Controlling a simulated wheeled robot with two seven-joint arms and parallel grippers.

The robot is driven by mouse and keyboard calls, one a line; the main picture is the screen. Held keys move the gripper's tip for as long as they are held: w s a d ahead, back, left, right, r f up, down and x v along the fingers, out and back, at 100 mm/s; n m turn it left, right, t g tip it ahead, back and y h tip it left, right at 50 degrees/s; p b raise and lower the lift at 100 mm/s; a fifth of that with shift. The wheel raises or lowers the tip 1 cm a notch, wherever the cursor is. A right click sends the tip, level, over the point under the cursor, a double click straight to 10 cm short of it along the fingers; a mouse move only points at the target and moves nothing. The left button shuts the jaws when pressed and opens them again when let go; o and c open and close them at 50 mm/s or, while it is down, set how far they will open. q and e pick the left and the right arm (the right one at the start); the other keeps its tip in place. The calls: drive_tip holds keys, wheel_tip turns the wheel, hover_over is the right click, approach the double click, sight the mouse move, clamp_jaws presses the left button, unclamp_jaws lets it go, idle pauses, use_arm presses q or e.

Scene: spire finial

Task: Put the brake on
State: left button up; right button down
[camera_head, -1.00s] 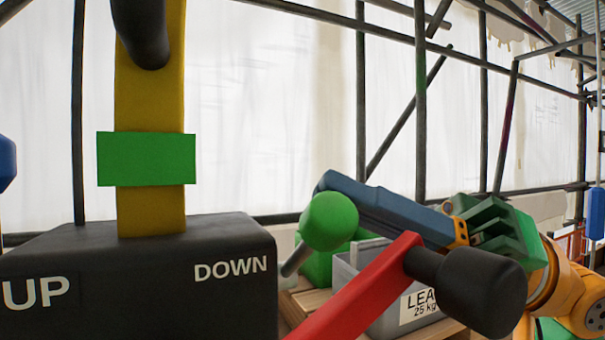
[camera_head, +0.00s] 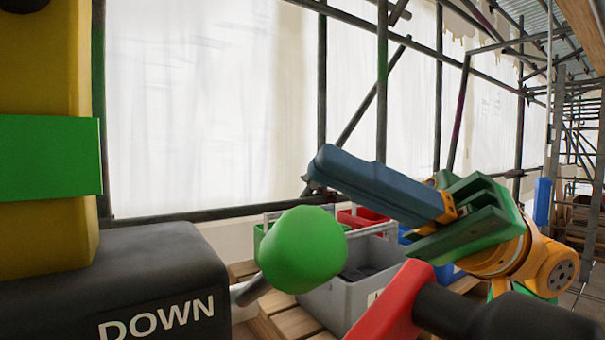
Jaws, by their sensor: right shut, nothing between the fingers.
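A red lever (camera_head: 394,308) with a black handgrip (camera_head: 505,318) rises at the bottom right; its lower end is out of view. A green ball knob (camera_head: 301,249) on a short grey rod stands left of it. I cannot tell from any label which one is the brake. A yellow upright lever (camera_head: 40,235) with a green band (camera_head: 50,157) stands at the left on a black box (camera_head: 150,275) marked DOWN. My right gripper (camera_head: 322,168) is shut and empty, its blue fingers pointing left, above the knob and red lever in the picture. My left gripper is not in view.
Behind the knob, a grey crate (camera_head: 345,297) and a red crate (camera_head: 362,220) stand by a wooden pallet (camera_head: 290,322). Dark scaffold poles (camera_head: 381,90) cross in front of white sheeting (camera_head: 190,110). A blue post (camera_head: 542,202) stands at the right.

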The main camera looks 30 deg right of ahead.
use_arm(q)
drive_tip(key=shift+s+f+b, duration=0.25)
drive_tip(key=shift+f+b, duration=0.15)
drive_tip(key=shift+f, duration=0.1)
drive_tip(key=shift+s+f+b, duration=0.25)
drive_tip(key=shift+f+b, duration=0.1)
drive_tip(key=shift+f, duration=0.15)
use_arm(e)
drive_tip(key=s+d+f, duration=0.2)
drive_tip(key=s+d, duration=0.1)
drive_tip(key=d, duration=0.2)
drive_tip(key=shift+s+d+f, duration=0.15)
drive_tip(key=shift+s+d, duration=0.2)
